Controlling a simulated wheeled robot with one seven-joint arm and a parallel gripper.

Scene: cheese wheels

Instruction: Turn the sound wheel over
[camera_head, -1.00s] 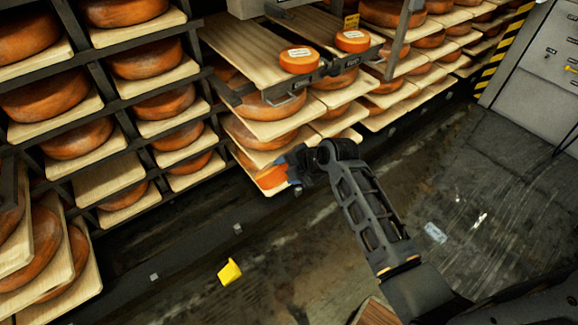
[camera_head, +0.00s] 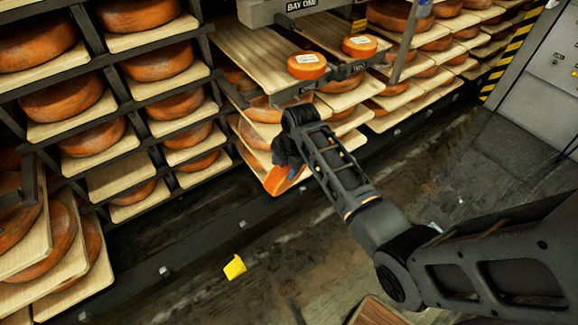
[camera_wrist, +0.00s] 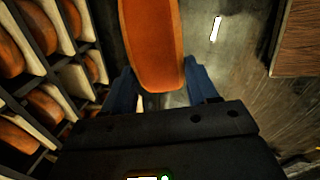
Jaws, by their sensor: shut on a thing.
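An orange cheese wheel (camera_head: 278,181) is in my gripper (camera_head: 287,166), in front of the lower boards of the middle rack in the head view. In the wrist view the wheel (camera_wrist: 152,45) stands edge-on between the two blue fingers of my gripper (camera_wrist: 155,88), which are shut on it. It looks tilted up on its side, clear of the floor. Two smaller labelled wheels lie flat on the top shelf, one marked wheel (camera_head: 307,66) and another (camera_head: 359,46) to its right. I cannot read their labels.
Racks of cheese wheels on wooden boards (camera_head: 120,178) fill the left and back. A yellow object (camera_head: 234,267) lies on the dark floor. A grey cabinet (camera_head: 540,75) stands at the right. The top shelf board (camera_head: 250,50) has bare room left of the labelled wheels.

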